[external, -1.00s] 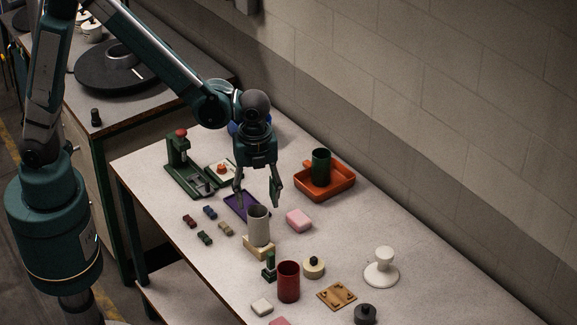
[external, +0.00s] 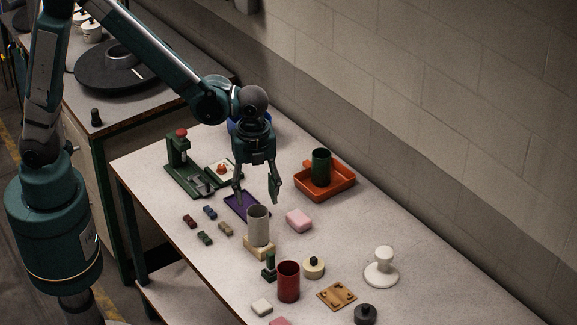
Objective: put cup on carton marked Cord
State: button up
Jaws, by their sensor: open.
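A pale grey cup (external: 258,222) stands upright on a small tan block-like carton (external: 259,247) near the middle of the table. A red cup (external: 288,283) stands on the table in front of it, and a dark green cup (external: 321,165) stands in an orange tray. My gripper (external: 257,198) points down with its fingers spread, empty, just above and behind the rim of the grey cup. No touch between them is visible. No lettering can be read on any carton, so I cannot tell which is marked Cord.
A purple tray (external: 236,205) lies beside my gripper, partly hidden. A green press (external: 183,170) stands at the left, with several small coloured blocks in front. A pink block (external: 299,221), orange tray (external: 335,188) and white stand (external: 381,268) are to the right. The far right tabletop is mostly clear.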

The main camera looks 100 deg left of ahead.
jog(key=s+d+r+n+t, duration=0.3)
jog(key=s+r+n, duration=0.3)
jog(key=s+r, duration=0.55)
jog(key=s+d+r+n+t, duration=0.1)
jog(key=s+r+n+t, duration=0.1)
jog(key=s, duration=0.4)
jog(key=s+d+r+n+t, duration=0.1)
jog(key=s+r+n+t, duration=0.1)
jog(key=s+r+n, duration=0.3)
jog(key=shift+s+r, duration=0.15)
jog(key=shift+s, duration=0.5)
